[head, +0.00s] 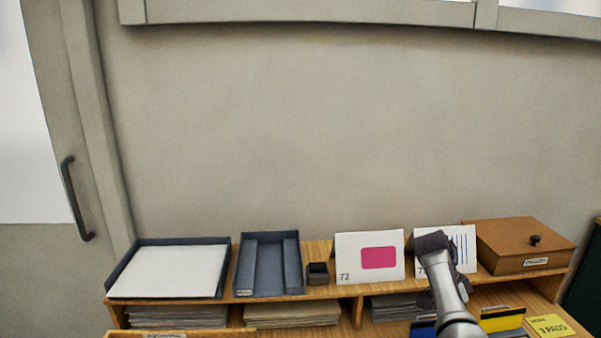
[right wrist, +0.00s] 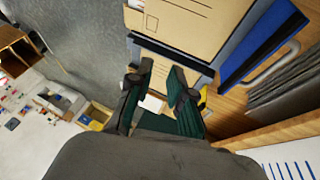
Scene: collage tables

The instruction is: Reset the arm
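My right arm rises from the bottom right of the head view. Its dark gripper (head: 432,245) is in front of a white card with blue stripes (head: 462,245) and hides part of it. In the right wrist view the two fingers of my right gripper (right wrist: 161,80) stand apart, with a gap between their tips. I see nothing gripped between them. Whether the gripper touches the card is unclear. My left gripper is not in view.
The wooden shelf (head: 320,291) holds a tray with white paper (head: 168,271), a grey divided tray (head: 268,265), a small dark cup (head: 317,273), a pink-rectangle card (head: 345,257) and a brown box (head: 505,246). A yellow pad (head: 550,326) lies front right. The wall above is bare.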

